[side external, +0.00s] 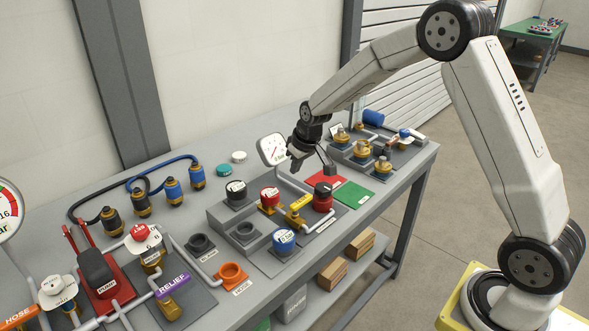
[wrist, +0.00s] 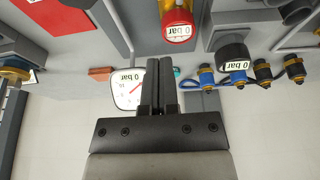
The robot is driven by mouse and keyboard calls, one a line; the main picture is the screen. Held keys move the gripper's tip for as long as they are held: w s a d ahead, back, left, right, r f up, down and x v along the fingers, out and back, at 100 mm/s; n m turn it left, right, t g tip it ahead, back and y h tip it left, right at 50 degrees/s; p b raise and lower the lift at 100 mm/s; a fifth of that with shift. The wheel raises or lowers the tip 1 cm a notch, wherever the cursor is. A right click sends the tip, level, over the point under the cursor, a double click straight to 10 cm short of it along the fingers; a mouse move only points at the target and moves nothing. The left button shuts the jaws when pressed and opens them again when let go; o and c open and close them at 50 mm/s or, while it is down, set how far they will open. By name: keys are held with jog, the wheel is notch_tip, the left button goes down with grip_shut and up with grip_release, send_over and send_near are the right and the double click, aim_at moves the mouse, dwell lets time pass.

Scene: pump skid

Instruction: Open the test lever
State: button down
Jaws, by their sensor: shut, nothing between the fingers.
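A small yellow lever (side external: 299,203) sits on the pipework of the grey block in the middle of the bench, between the red-topped parts. It looks like the test lever, but its label is too small to read. My gripper (side external: 294,166) is above and behind this block, near the white dial gauge (side external: 272,149), apart from the lever. In the wrist view the fingers (wrist: 158,70) are together with nothing between them, and they overlap part of the dial gauge (wrist: 130,88). I cannot make out the lever in the wrist view.
Red (side external: 269,194), black (side external: 236,187) and blue (side external: 284,238) capped parts stand close around the lever. A red mat (side external: 325,179) and a green mat (side external: 354,193) lie to the right. Brass valves (side external: 362,148) stand behind. Hose couplings (side external: 172,188) stand at left.

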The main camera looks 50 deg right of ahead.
aim_at(301, 205)
jog(key=x, duration=0.8)
jog(key=shift+f, duration=0.1)
jog(key=shift+s, duration=1.9)
